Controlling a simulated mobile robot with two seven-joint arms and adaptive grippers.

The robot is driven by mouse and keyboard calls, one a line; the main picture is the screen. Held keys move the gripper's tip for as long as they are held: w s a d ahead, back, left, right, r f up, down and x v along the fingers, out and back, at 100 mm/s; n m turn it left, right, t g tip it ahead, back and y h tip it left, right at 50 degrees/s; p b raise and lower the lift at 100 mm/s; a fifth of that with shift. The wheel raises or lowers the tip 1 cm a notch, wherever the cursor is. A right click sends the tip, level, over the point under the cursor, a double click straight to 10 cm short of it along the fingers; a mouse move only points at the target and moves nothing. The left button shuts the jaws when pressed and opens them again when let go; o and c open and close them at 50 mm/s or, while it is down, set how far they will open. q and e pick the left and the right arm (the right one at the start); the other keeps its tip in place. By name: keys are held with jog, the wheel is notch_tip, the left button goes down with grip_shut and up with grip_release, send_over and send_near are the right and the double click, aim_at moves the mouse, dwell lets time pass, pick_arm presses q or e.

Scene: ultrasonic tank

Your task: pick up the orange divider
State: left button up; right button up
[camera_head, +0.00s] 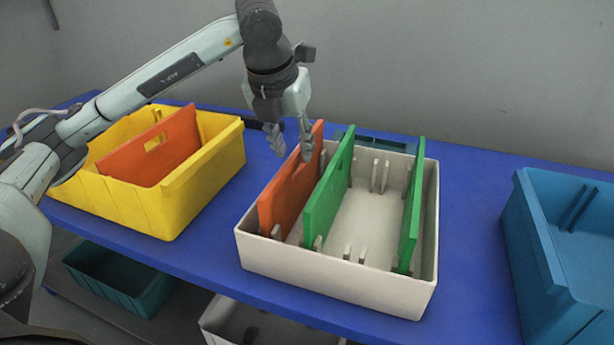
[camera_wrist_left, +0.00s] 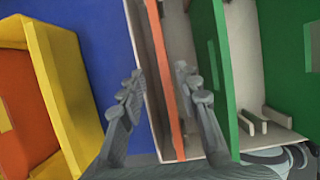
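An orange divider (camera_head: 290,196) stands upright in the left part of the white bin (camera_head: 335,293), with a notch in its top edge. It also shows edge-on in the left wrist view (camera_wrist_left: 163,60). A second orange divider (camera_head: 150,150) leans in the yellow bin (camera_head: 205,178). My left gripper (camera_head: 292,152) is open, pointing down near the far end of the divider in the white bin. In the left wrist view its fingers (camera_wrist_left: 157,75) appear on either side of that divider's edge. I cannot tell whether they reach below its top. My right gripper is out of view.
Two green dividers (camera_head: 329,188) (camera_head: 413,205) stand in the white bin, one close beside the orange divider. A blue bin (camera_head: 545,245) is at the right. Bare blue table (camera_head: 470,210) lies between. More bins sit on a lower level.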

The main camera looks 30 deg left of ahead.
aim_at(300, 169)
pick_arm(q)
jog(key=x, duration=0.7)
jog(key=shift+s+d+f+p, duration=0.1)
jog(key=shift+s+d+p, duration=0.1)
jog(key=shift+d+p, duration=0.15)
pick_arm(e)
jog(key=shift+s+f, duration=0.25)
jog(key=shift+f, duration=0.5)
pick_arm(q)
jog(key=shift+c, duration=0.4)
grip_shut()
